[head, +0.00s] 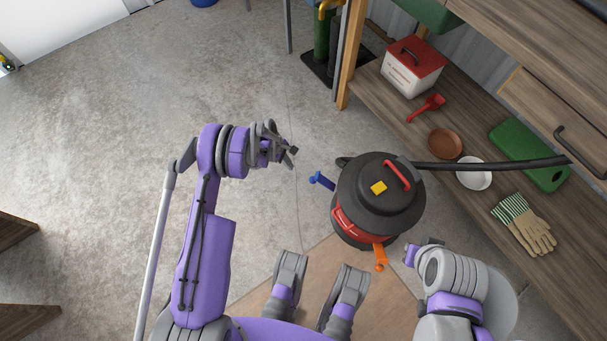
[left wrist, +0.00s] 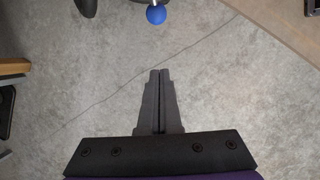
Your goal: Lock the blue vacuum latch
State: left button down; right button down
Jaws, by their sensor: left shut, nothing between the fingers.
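The vacuum (head: 372,215) is a black round canister with a red handle and a red band, standing on the floor. Its blue latch (head: 322,181) sticks outward from the left side and ends in a ball. An orange latch (head: 380,256) sticks out at the front. The blue latch's ball (left wrist: 156,14) shows at the top of the left wrist view. My left gripper (head: 291,153) is shut and empty, left of and apart from the blue latch; its closed fingers (left wrist: 159,74) show in the wrist view. My right gripper (head: 416,249) is near the vacuum's lower right, its fingers unclear.
A black hose (head: 490,165) runs right from the vacuum over a wooden shelf (head: 465,125). The shelf holds a red-lidded box (head: 412,68), bowls, a green board and gloves (head: 525,224). A wooden post (head: 351,55) stands behind. Open concrete floor lies to the left.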

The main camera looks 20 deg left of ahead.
aim_at(322, 183)
pick_arm(q)
jog(key=b+x, duration=0.3)
jog(key=x, duration=0.7)
jog(key=d+r, duration=0.2)
jog(key=d, duration=0.1)
jog(key=shift+s+r, duration=0.2)
jog(key=shift+r, duration=0.1)
jog(key=shift+r, duration=0.1)
